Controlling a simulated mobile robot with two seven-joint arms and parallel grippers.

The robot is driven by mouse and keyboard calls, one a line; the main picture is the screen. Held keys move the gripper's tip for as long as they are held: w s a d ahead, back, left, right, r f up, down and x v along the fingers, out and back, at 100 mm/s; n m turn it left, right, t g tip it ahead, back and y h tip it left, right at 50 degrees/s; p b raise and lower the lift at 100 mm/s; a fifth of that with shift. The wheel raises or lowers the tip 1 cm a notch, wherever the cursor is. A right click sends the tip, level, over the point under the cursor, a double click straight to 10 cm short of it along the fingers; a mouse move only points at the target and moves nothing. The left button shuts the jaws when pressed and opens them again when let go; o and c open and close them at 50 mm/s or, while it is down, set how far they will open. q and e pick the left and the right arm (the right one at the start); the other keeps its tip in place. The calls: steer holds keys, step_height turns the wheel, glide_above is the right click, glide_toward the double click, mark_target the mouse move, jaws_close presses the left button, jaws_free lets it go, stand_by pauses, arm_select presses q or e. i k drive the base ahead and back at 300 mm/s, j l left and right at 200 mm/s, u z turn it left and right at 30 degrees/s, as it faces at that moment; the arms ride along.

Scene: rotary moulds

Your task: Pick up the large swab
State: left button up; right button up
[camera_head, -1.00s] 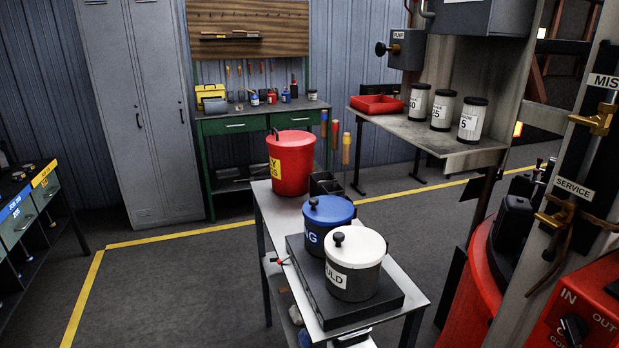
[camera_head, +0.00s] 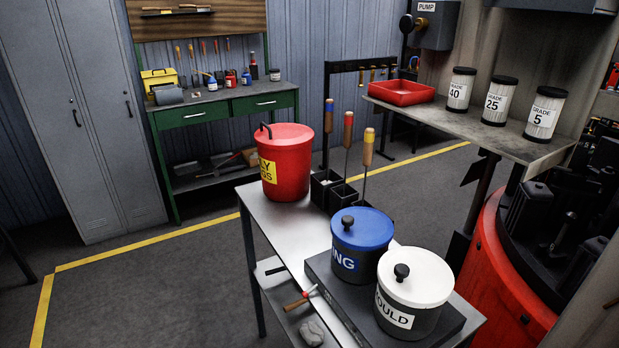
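Three long-handled tools, which look like the swabs, stand upright in black open boxes (camera_head: 343,194) on the steel trolley. Neither of my grippers is in view.
The trolley (camera_head: 275,227) also bears a red lidded bucket (camera_head: 287,163), a blue-lidded pot (camera_head: 361,240) and a white-lidded pot (camera_head: 414,288). A shelf (camera_head: 470,123) with a red tray and graded canisters stands at right. Floor (camera_head: 165,290) left of the trolley is clear.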

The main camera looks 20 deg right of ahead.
mark_target(330, 103)
steer(key=i+j, duration=1.45)
steer(key=i+j+z, duration=0.45)
steer(key=j, duration=0.4)
steer(key=i, duration=0.05)
